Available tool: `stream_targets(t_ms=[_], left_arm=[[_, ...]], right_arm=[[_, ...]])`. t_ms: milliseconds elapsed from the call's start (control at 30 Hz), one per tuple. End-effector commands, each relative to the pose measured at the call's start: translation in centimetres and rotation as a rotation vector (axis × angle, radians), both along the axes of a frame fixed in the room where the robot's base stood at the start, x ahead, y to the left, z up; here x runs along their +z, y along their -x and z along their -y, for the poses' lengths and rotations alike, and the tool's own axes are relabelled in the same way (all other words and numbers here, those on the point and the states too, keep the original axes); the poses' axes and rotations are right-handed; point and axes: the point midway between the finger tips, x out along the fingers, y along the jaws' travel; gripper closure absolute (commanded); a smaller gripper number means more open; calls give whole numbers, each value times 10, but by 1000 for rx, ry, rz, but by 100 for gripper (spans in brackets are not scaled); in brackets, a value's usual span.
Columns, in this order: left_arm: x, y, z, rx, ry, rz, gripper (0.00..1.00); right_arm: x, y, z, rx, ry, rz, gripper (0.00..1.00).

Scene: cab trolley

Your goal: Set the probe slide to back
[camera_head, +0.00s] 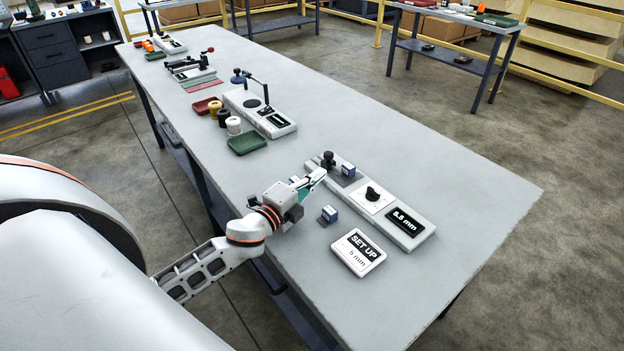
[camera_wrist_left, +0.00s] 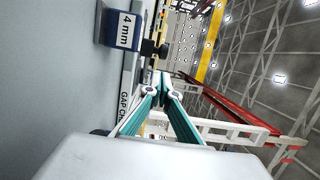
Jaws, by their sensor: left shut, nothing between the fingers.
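The gap checker (camera_head: 419,236) is a long pale unit on the table. A black upright knob (camera_head: 328,160), which looks like the probe slide, stands at its far left end, beside a small blue and white block (camera_head: 348,170). A black dial knob (camera_head: 372,193) sits mid-unit, and the display (camera_head: 405,222) reads 8.5 mm. My left gripper (camera_head: 321,173) is shut and empty, close to the knob's near side; contact cannot be told. In the left wrist view, the shut fingertips (camera_wrist_left: 162,82) are near a black part (camera_wrist_left: 153,48) and a block marked 4 mm (camera_wrist_left: 122,30).
A loose blue and white block (camera_head: 329,214) and a card (camera_head: 358,252) reading SET UP 5 mm lie in front of the unit. Left along the table are a green tray (camera_head: 246,143), jars and another device (camera_head: 258,114). The table's right end is clear.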

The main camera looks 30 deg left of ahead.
Motion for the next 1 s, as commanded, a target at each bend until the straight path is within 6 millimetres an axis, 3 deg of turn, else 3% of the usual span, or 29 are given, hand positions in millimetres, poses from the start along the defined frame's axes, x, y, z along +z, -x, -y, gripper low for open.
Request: stream_targets(t_ms=[200, 400, 833, 1000], left_arm=[[2, -36, 3, 1, -1, 1, 100], [0, -54, 5, 0, 0, 0, 100], [0, -58, 5, 0, 0, 0, 100], [-1, -63, -10, 2, -4, -1, 100]], right_arm=[[6, -2, 0, 0, -1, 4, 60], [5, -1, 1, -1, 0, 0, 60], [1, 1, 1, -2, 3, -6, 60], [1, 1, 1, -1, 3, -5, 60]])
